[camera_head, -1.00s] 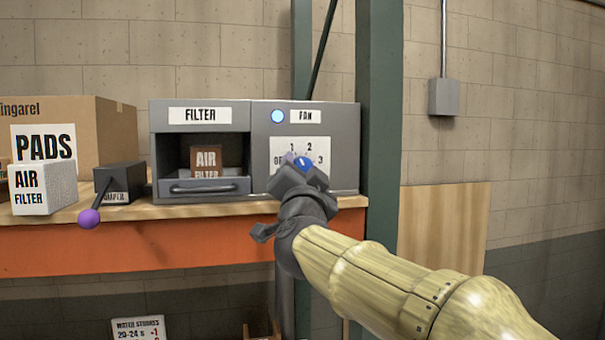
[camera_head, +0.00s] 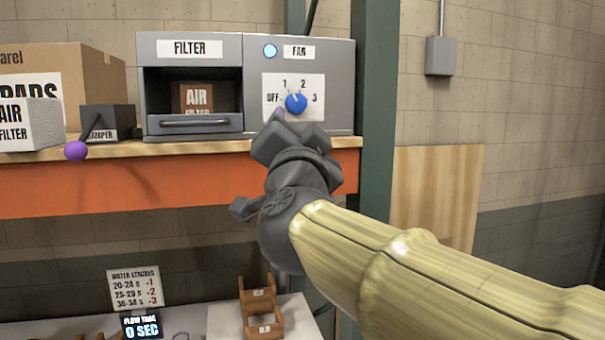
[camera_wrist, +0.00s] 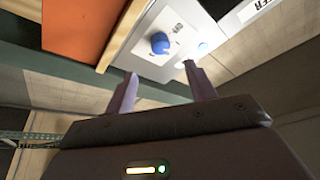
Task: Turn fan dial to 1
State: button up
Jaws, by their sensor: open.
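The blue fan dial (camera_head: 296,103) sits on a white plate (camera_head: 313,84) marked OFF, 1, 2 and 3, on the grey box's right half. Its small light mark appears at the top, slightly left, towards the 1. A round light (camera_head: 270,51) beside the FAN label glows pale blue. My gripper (camera_head: 297,132) is just below and in front of the dial, apart from it. In the wrist view, the two fingers (camera_wrist: 160,74) are spread and empty, with the blue dial (camera_wrist: 160,43) beyond the gap between them.
The filter drawer (camera_head: 194,123) is left of the fan panel. A green post (camera_head: 375,120) rises at the right.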

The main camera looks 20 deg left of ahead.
jog(key=b+v, duration=0.2)
jog(key=v, duration=0.4)
jog(key=shift+s, duration=0.2)
jog(key=shift+f, duration=0.15)
jog(key=w+d+f+n+g+b, duration=0.1)
jog(key=w+f+n+g, duration=0.1)
jog(key=w+f, duration=0.35)
jog(key=w+d+f+n+g, duration=0.2)
jog(key=w+f, duration=0.1)
jog(key=f, duration=0.6)
jog(key=w+d+f+n+g+h+b, duration=0.15)
jog(key=d+f, duration=0.25)
jog(key=f, duration=0.6)
jog(key=w+d+f+g+h, duration=0.1)
jog(key=d+f+g, duration=0.25)
jog(key=f, duration=0.55)
jog(key=s+d+f+g+h, duration=0.2)
jog(key=s+d+f+g, duration=0.2)
jog(key=s+d+f, duration=0.3)
jog(key=s+d+f+m+g+h+b, duration=0.1)
jog(key=s+d+f+g, duration=0.4)
jog(key=f, duration=1.2)
jog(key=s+d+h, duration=0.1)
jog(key=s+d, duration=0.2)
jog(key=d, duration=0.3)
jog(key=shift+d+f, duration=0.2)
jog(key=shift+d, duration=0.1)
